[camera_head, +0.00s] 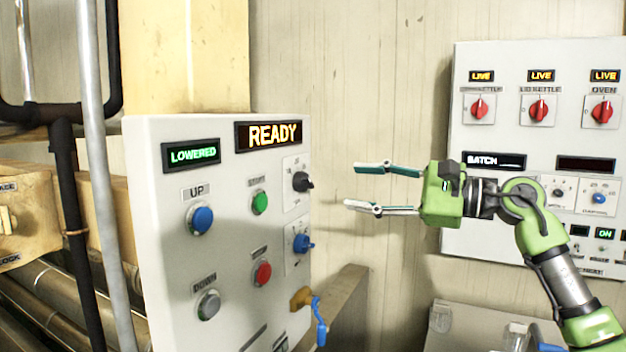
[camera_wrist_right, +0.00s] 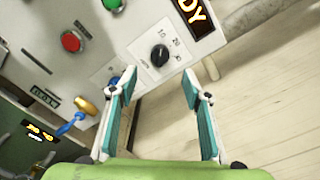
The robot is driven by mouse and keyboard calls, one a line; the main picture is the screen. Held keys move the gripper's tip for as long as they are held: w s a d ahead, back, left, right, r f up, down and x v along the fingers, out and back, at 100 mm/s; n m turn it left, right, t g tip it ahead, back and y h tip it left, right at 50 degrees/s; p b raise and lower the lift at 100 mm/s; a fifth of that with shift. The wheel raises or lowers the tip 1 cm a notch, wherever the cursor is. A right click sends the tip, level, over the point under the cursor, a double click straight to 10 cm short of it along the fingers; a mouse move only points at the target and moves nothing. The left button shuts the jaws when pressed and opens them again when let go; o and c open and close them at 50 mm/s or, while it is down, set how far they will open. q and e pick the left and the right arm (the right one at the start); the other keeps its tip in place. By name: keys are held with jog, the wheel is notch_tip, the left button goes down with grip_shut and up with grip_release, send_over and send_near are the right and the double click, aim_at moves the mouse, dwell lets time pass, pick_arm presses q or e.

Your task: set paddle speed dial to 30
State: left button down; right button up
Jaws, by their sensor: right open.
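A black dial (camera_head: 302,181) sits on a white plate at the right side of the near control panel. It also shows in the right wrist view (camera_wrist_right: 160,56), with small numbers beside it that look like 10 and 20. Its full label and exact setting are too small to read. My right gripper (camera_head: 352,187) is open and empty, to the right of the panel, fingers pointing left toward the black dial and apart from it. In the wrist view the dial lies just beyond and between the fingertips. My left gripper is not in view.
The near panel (camera_head: 150,160) carries a blue dial (camera_head: 302,243) below the black one, UP, DOWN, green and red buttons, and a READY display (camera_head: 268,136). An orange valve with a blue handle (camera_head: 320,322) sticks out below. A second panel (camera_head: 520,150) hangs behind my right arm.

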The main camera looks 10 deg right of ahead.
aim_at(310, 181)
jog(key=p+x, duration=0.3)
jog(key=x, duration=0.6)
jog(key=shift+w+a+r, duration=0.15)
jog(key=shift+w+a, duration=0.05)
jog(key=shift+a, duration=0.15)
jog(key=shift+w+a, duration=0.35)
jog(key=shift+a, duration=0.05)
jog(key=c, duration=1.1)
